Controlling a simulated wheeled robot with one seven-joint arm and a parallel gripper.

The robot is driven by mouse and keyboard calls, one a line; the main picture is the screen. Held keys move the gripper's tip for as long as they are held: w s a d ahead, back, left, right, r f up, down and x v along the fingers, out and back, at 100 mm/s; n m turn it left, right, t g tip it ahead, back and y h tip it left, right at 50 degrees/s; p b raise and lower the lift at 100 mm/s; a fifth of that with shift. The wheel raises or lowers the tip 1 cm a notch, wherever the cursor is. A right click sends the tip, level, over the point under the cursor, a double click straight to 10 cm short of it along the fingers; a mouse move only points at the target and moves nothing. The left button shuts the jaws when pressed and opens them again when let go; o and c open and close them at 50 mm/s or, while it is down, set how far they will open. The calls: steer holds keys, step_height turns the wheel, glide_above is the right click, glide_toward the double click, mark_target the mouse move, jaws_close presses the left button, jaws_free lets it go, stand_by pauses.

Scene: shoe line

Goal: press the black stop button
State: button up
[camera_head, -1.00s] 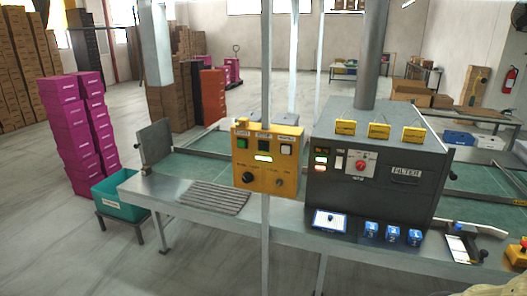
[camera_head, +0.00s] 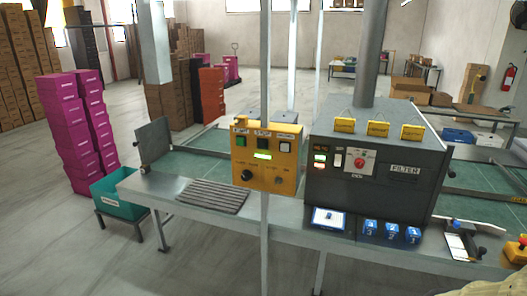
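A yellow control box (camera_head: 283,172) stands at the middle of the metal bench. Its top row holds a green button (camera_head: 240,141) on the left, the black stop button (camera_head: 262,143) in the middle and a third pale button (camera_head: 285,146) on the right. A label sits above each one. A thin grey post (camera_head: 265,60) runs vertically in line with the box around the middle button. My gripper is not in view, and nothing is seen touching the buttons.
A dark filter machine (camera_head: 405,190) with a red knob (camera_head: 360,162) stands right of the box. A ribbed mat (camera_head: 213,196) lies left on the bench. A tablet (camera_head: 328,219) and blue blocks (camera_head: 391,231) lie in front. A teal bin (camera_head: 118,195) stands at the bench's left end.

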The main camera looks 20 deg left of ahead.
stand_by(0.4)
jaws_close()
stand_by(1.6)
